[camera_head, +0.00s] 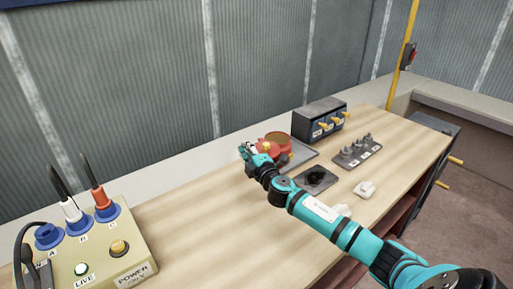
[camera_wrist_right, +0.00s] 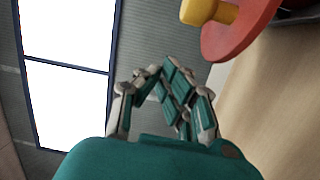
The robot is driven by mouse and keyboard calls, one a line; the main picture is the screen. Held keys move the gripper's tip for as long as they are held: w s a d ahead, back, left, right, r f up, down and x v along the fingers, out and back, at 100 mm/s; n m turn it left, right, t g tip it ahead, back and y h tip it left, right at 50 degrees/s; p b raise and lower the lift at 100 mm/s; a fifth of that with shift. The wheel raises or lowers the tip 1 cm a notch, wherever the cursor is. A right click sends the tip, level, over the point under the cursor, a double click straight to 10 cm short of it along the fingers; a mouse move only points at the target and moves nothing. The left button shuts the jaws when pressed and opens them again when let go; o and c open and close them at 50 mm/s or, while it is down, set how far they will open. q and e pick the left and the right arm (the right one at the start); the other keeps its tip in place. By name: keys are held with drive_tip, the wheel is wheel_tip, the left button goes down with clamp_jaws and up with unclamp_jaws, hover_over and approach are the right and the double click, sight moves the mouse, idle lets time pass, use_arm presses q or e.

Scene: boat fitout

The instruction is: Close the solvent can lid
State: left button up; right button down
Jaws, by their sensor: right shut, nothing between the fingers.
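The red solvent can (camera_head: 284,144) stands at the back of the bench, on or beside a grey tray. Its round top shows a brownish inside, so it looks open. A red lid with a yellow knob (camera_head: 265,147) appears at its left side, partly hidden by my gripper. In the right wrist view the red lid (camera_wrist_right: 240,38) is close at the upper right, tilted, with its yellow knob (camera_wrist_right: 207,11). My right gripper (camera_head: 247,151) is just left of the can. In the wrist view its fingers (camera_wrist_right: 165,74) are together and empty, apart from the lid. My left gripper is not in view.
A grey plate with several pegs (camera_head: 358,150), a black tray (camera_head: 317,180) and a white block (camera_head: 365,189) lie to the right. A power panel (camera_head: 95,258) stands at the front left. The bench between is clear.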

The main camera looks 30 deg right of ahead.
sight(264, 143)
drive_tip(key=s+d, duration=0.1)
drive_tip(key=d, duration=0.2)
drive_tip(key=shift+s+f, duration=0.15)
drive_tip(key=shift+s, duration=0.25)
drive_tip(key=shift+a, duration=0.1)
